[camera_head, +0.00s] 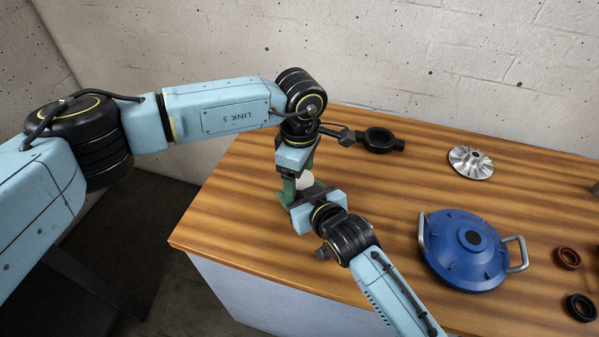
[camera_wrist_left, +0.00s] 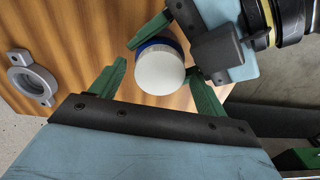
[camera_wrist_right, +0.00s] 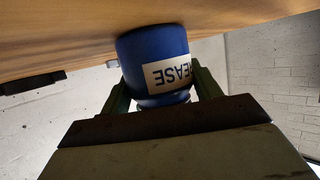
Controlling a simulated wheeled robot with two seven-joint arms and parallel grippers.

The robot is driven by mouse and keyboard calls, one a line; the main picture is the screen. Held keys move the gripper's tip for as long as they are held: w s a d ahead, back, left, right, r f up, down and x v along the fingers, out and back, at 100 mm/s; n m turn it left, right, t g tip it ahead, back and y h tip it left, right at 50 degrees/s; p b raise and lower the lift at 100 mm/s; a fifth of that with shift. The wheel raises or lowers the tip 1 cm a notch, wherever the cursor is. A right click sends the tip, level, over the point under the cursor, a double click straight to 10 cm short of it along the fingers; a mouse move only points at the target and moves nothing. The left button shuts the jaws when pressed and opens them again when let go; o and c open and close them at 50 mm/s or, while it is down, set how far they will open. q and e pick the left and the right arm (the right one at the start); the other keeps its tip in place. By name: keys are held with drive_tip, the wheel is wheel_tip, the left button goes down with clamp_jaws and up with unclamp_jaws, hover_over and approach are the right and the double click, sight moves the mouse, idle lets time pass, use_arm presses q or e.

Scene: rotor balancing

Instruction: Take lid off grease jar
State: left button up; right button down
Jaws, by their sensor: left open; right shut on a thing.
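The grease jar is blue with a white label reading "EASE", upside down in the right wrist view (camera_wrist_right: 155,58). Its round white lid shows in the left wrist view (camera_wrist_left: 160,70), seated on the jar, and in the head view (camera_head: 304,180). My right gripper (camera_wrist_right: 162,85) is shut on the jar body, a green finger on each side. My left gripper (camera_wrist_left: 157,68) is open above the jar, its green fingers on either side of the lid. Contact between these fingers and the lid cannot be told. Whether the jar touches the table is unclear.
The table's left corner is bare.

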use_arm(q)
drive_tip(key=shift+r, duration=0.1)
drive_tip(key=shift+r, duration=2.2)
use_arm(e)
drive_tip(key=shift+c, duration=1.3)
unclamp_jaws()
